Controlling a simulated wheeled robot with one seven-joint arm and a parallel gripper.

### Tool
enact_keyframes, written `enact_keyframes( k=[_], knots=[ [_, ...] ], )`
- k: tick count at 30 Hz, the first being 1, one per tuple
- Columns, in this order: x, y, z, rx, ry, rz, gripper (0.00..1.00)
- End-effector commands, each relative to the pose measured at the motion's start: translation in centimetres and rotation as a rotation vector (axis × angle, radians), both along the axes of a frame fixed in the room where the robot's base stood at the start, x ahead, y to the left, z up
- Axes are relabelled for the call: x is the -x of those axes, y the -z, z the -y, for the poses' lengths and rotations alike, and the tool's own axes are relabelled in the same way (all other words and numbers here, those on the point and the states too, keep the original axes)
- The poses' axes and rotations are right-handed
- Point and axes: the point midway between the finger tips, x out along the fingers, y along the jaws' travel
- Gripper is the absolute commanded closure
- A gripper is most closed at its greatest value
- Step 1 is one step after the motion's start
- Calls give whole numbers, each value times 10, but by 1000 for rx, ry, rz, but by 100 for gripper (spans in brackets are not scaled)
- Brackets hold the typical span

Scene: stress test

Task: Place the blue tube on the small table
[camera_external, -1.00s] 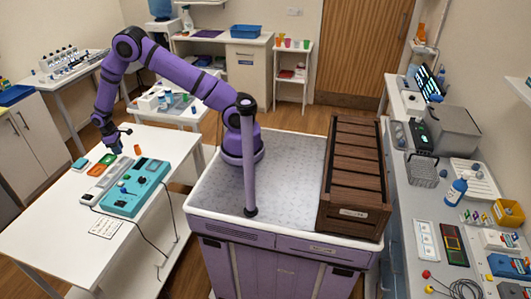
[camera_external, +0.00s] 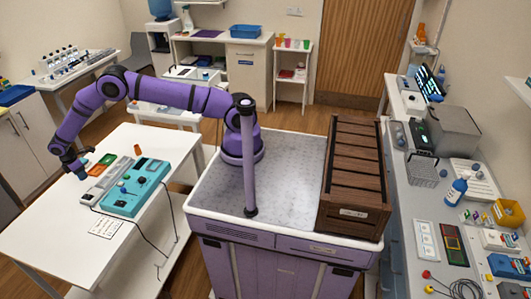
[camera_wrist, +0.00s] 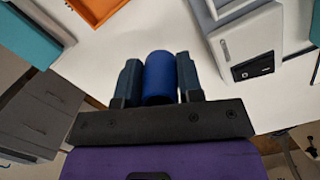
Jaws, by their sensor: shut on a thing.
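My gripper (camera_wrist: 159,82) is shut on the blue tube (camera_wrist: 160,76), which sits upright between the two dark fingers in the wrist view. In the external view my gripper (camera_external: 80,172) hangs over the left part of a white table (camera_external: 60,219), beside the small trays. The tube's lower end is hidden in the wrist view, and I cannot tell whether it touches the tabletop. I cannot tell whether this white table or the white table farther back (camera_external: 185,117) is the small table.
A teal device (camera_external: 122,204) with cables and a grey device (camera_external: 103,184) lie on the white table. The table's front left part is clear.

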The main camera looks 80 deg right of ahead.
Motion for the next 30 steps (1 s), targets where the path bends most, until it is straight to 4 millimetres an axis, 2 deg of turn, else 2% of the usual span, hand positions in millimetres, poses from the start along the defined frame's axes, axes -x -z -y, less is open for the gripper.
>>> enact_keyframes(
  k=[12,24,25,27,28,30],
  knots=[
    [0,46,0,0,2,-1,88],
    [0,52,0,-1,2,1,88],
    [0,51,0,-1,2,1,61],
    [0,51,0,0,2,2,45],
    [0,51,0,-1,2,1,40],
    [0,51,0,-1,2,1,40]
  ],
)
